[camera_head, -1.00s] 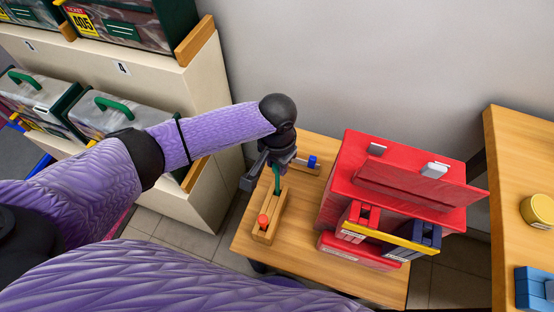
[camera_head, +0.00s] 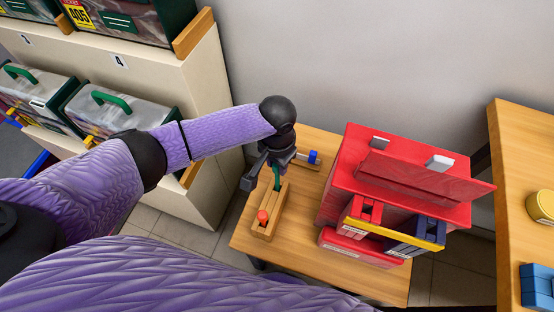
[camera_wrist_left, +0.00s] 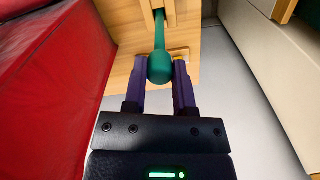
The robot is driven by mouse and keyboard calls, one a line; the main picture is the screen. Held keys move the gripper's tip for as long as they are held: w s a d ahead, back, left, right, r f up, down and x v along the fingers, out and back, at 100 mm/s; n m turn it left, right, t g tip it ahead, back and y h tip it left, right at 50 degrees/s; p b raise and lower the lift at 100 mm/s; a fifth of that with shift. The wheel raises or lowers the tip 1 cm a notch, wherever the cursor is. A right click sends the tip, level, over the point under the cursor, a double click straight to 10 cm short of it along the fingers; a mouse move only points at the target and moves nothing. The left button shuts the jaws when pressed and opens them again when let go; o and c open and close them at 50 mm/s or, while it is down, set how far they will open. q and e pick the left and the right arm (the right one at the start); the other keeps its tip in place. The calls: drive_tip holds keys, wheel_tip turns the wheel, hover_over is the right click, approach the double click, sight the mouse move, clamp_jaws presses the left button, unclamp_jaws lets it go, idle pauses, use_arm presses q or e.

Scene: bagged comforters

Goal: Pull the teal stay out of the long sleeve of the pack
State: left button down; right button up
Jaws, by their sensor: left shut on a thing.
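The teal stay (camera_wrist_left: 160,42) is a thin rod with a rounded knob at its near end, seen in the left wrist view. Its far end runs into a slot in a wooden piece (camera_wrist_left: 127,38). My left gripper (camera_wrist_left: 160,72) is shut on the stay's knob, one purple finger on each side. In the head view, a bit of the teal stay (camera_head: 277,178) shows below my left gripper (camera_head: 273,168), at the far end of a long wooden holder (camera_head: 277,218) with a red knob (camera_head: 263,216). How deep the stay sits is hidden. My right gripper is not visible.
A large red case (camera_head: 338,178) stands close to the right of the gripper. A small wooden piece with a blue knob (camera_head: 314,157) lies behind. The wooden table (camera_head: 300,270) has free room in front. A cream shelf (camera_head: 205,120) is at left.

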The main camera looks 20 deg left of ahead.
use_arm(q)
drive_tip(key=shift+f+b, duration=0.75)
drive_tip(key=shift+f, duration=0.6)
drive_tip(key=shift+c, duration=1.8)
unclamp_jaws()
drive_tip(key=shift+r, duration=0.3)
wheel_tip(320, 180, up, 8)
drive_tip(key=p, duration=0.4)
drive_tip(key=shift+r+p, duration=0.25)
drive_tip(key=shift+p, duration=0.15)
drive_tip(key=shift+r, duration=0.5)
